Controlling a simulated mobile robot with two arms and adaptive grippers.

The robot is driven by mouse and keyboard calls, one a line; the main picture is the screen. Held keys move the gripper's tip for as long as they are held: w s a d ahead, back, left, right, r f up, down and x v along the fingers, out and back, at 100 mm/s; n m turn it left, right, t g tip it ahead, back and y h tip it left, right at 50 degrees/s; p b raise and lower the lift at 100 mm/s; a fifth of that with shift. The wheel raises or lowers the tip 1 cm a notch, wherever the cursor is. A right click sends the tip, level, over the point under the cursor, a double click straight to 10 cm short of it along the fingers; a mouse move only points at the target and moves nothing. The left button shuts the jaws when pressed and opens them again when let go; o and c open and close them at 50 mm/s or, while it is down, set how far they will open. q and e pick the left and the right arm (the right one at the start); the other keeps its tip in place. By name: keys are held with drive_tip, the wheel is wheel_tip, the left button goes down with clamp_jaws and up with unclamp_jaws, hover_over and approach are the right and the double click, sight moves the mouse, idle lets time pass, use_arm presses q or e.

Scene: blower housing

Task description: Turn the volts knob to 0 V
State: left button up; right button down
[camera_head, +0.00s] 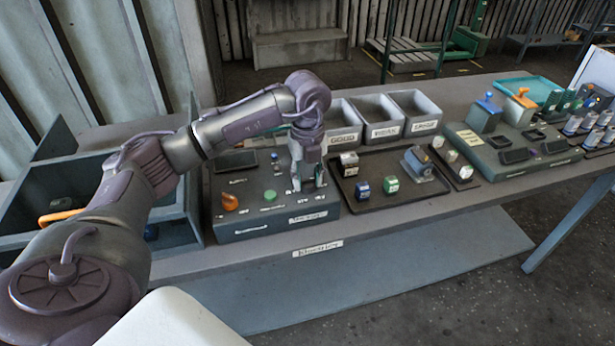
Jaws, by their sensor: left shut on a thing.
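A grey-green control box (265,226) stands on the bench, with white labels on its front edge. My left gripper (307,186) points down onto the right part of its top. Its fingers are shut on a small knob there, which looks like the volts knob; they hide most of it, so its pointer and setting cannot be read. White marks show on the panel beside the fingers. An orange knob (230,202) and a green button (270,196) sit on the same top, left of my gripper. My right gripper is not in view.
A dark tray (385,205) with several small blocks and a grey motor-like part (418,162) lies right of the box. Labelled grey bins (381,118) stand behind. A blue-grey divided container (185,232) is at left. Another panel (490,160) stands farther right.

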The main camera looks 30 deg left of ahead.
sight(307, 179)
use_arm(q)
drive_tip(key=shift+r, duration=0.1)
drive_tip(key=o, duration=1.1)
drive_tip(key=shift+o, duration=0.2)
wheel_tip(307, 179, up, 12)
